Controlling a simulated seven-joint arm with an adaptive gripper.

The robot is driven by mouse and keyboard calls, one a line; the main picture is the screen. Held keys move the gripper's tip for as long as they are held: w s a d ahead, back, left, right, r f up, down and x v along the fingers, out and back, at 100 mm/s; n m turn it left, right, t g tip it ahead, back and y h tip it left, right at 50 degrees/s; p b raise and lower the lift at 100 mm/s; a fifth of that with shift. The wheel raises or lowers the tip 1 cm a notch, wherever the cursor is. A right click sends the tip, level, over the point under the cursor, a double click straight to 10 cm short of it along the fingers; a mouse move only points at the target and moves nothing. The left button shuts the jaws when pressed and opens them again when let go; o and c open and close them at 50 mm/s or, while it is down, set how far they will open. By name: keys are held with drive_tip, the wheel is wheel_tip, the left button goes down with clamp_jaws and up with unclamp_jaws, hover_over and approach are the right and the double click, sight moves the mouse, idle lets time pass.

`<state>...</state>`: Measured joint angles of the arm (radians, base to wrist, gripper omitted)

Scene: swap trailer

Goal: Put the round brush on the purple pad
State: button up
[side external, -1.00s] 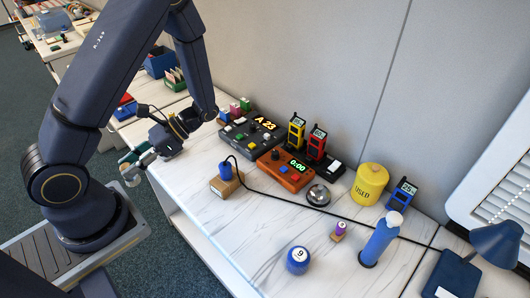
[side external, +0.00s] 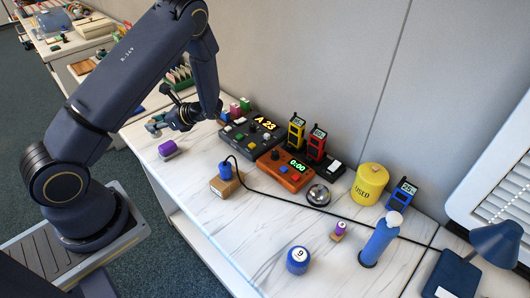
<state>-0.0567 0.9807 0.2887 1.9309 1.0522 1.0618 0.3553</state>
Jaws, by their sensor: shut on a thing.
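My gripper (side external: 157,124) is above the far left part of the white table, pointing left. It is shut on a small pale round thing (side external: 151,129), which I take to be the round brush; it is too small and partly covered to make out well. A small purple block (side external: 167,149) with a greyish end lies on the table just below and in front of my gripper, apart from it. I cannot tell for sure whether this is the purple pad.
A dark control box (side external: 240,140), an orange timer box (side external: 285,172) and a blue-topped wooden block (side external: 224,184) stand right of my gripper. A black cable crosses the table. A yellow canister (side external: 369,184) and blue cylinder (side external: 380,241) stand farther right. The front left tabletop is clear.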

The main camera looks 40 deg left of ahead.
drive_tip(key=f, duration=0.1)
drive_tip(key=w+a+f, duration=0.1)
drive_tip(key=w+f, duration=0.1)
drive_tip(key=shift+a, duration=0.3)
drive_tip(key=shift+w+a+f, duration=0.1)
drive_tip(key=shift+w+f, duration=0.05)
drive_tip(key=shift+f, duration=0.8)
drive_tip(key=shift+w+a+f, duration=0.1)
drive_tip(key=shift+f, duration=0.85)
drive_tip(key=shift+f, duration=0.1)
drive_tip(key=o, duration=1)
